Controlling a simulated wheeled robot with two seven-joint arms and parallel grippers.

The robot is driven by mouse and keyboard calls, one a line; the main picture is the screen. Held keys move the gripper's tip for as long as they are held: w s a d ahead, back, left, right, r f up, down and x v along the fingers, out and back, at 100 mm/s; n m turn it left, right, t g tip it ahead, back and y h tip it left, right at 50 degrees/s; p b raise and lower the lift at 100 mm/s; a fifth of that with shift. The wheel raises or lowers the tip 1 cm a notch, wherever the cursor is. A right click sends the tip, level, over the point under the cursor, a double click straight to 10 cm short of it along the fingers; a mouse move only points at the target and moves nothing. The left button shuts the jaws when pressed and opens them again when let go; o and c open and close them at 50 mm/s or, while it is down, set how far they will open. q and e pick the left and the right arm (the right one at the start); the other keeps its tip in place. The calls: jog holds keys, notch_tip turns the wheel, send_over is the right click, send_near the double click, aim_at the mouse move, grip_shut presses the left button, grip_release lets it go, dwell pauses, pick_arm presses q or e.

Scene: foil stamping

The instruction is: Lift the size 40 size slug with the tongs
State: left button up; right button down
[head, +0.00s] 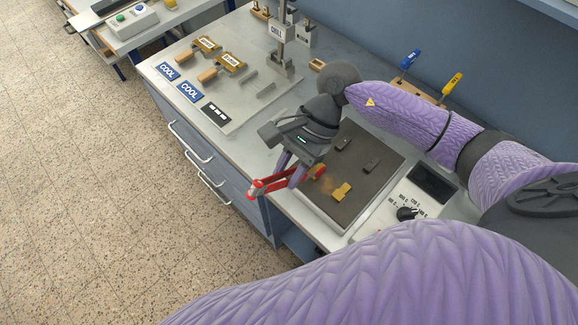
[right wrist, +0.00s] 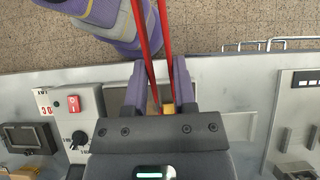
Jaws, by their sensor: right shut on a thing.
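My right gripper (head: 296,178) is shut on the red tongs (head: 269,187), over the front edge of the dark plate (head: 363,199). In the right wrist view the tongs' two long red arms (right wrist: 144,35) run up between the fingers (right wrist: 157,85). A brass slug (head: 342,191) lies on the plate, right of the tongs' far end. Two dark slugs (head: 343,144) (head: 371,165) lie farther back. A small yellow piece (right wrist: 168,108) shows between the fingers in the right wrist view; I cannot tell whether the tongs grip it. Size marks are unreadable. My left gripper is out of view.
A dial (head: 407,213) is on the control panel right of the plate. Behind stand blue (head: 409,60) and yellow (head: 452,85) handled tools.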

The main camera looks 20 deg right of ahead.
pick_arm(q)
notch_tip(320, 180, up, 8)
jog(key=p, duration=0.7)
jog(key=shift+w+d+f, duration=0.2)
jog(key=shift+w+f, duration=0.05)
pick_arm(e)
notch_tip(320, 180, up, 12)
